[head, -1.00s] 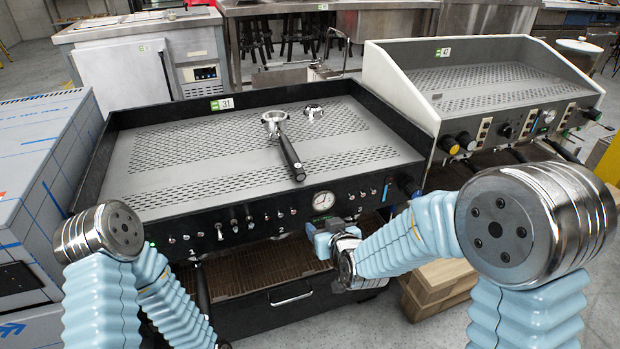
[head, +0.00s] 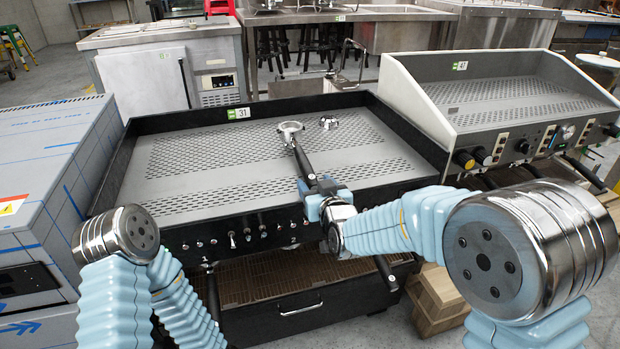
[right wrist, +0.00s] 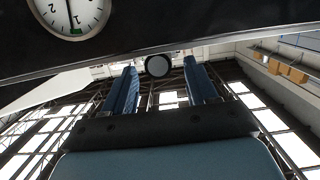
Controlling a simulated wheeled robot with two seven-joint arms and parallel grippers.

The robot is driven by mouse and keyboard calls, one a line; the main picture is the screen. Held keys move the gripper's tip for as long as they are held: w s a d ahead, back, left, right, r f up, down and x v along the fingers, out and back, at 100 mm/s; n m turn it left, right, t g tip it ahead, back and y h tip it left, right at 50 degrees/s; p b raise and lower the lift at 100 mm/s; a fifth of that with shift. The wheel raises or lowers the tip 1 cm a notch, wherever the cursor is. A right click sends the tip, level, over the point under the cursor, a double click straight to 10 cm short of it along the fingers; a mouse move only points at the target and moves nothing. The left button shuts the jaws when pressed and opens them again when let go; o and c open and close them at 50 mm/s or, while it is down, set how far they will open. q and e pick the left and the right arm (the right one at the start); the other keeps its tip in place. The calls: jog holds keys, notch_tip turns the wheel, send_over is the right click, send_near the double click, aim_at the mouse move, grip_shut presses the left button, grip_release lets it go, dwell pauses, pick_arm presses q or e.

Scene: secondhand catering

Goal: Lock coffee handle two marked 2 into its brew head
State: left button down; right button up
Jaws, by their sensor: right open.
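The coffee handle, a metal ring (head: 290,127) with a black grip (head: 304,160), lies on the perforated top of the black coffee machine (head: 190,160). Its grip points to the front edge; I cannot read a mark on it. My right gripper (head: 318,190) is open at the grip's front end. In the right wrist view, a round dark end (right wrist: 158,66), apparently the grip's, shows between the two blue fingers; I cannot tell how deep it sits. The front panel shows numbers 1 and 2 (head: 293,246). The brew head under 2 is hidden. My left gripper is out of view.
Black handles stick out below the panel at left (head: 213,300) and right (head: 385,273). A small metal piece (head: 328,122) lies beside the coffee handle. A second machine (head: 490,100) stands at right, a wrapped box (head: 45,190) at left. A dial (right wrist: 72,12) shows in the wrist view.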

aim_at(310, 172)
jog(key=b+x, duration=0.1)
jog(key=x, duration=0.1)
jog(key=shift+w+a+f, duration=0.1)
jog(key=shift+w+f, duration=0.1)
jog(key=shift+w, duration=0.15)
jog(key=shift+x, duration=1.1)
jog(key=shift+r, duration=0.1)
grip_shut()
jog(key=shift+r, duration=0.15)
jog(key=shift+r, duration=0.55)
jog(key=shift+r, duration=0.1)
